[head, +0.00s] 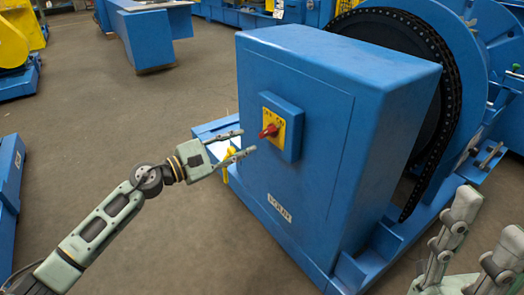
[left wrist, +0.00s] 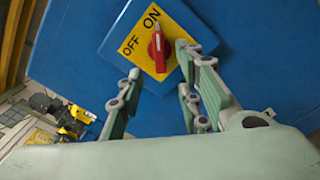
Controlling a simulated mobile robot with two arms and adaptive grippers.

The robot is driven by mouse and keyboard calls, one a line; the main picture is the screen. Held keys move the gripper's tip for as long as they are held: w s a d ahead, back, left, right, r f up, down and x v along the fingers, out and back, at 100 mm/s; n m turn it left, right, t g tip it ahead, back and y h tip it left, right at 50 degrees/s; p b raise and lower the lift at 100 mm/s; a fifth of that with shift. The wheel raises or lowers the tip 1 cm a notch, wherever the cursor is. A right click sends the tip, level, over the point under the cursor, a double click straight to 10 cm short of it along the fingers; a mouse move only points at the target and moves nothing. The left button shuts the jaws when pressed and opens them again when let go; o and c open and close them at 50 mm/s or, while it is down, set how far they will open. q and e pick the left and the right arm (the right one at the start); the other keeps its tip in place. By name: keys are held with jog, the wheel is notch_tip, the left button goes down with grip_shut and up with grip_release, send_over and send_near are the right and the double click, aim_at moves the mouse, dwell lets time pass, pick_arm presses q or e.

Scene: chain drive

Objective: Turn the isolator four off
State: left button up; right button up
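The isolator is a red rotary handle (head: 268,131) on a yellow plate (head: 281,133) fixed to a small blue box on the front of a large blue cabinet (head: 330,110). In the left wrist view the red handle (left wrist: 157,52) points up toward the word ON; OFF is printed to its left. A white label (head: 279,208) low on the cabinet appears to read FOUR. My left gripper (head: 247,142) is open and empty, its fingertips just short of the handle. In its wrist view the fingers (left wrist: 160,62) stand either side of the handle, apart from it. My right gripper (head: 491,212) is open at the lower right.
A large black chain wheel (head: 400,60) in a blue frame stands behind the cabinet on the right. A yellow item (head: 229,160) shows just below the left gripper. Other blue machines (head: 150,35) stand at the back left. The brown floor (head: 100,110) between is open.

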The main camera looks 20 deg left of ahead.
aim_at(263, 134)
pick_arm(q)
jog(key=x, duration=0.8)
jog(key=shift+s+r, duration=0.1)
jog(key=shift+c, duration=0.5)
grip_shut()
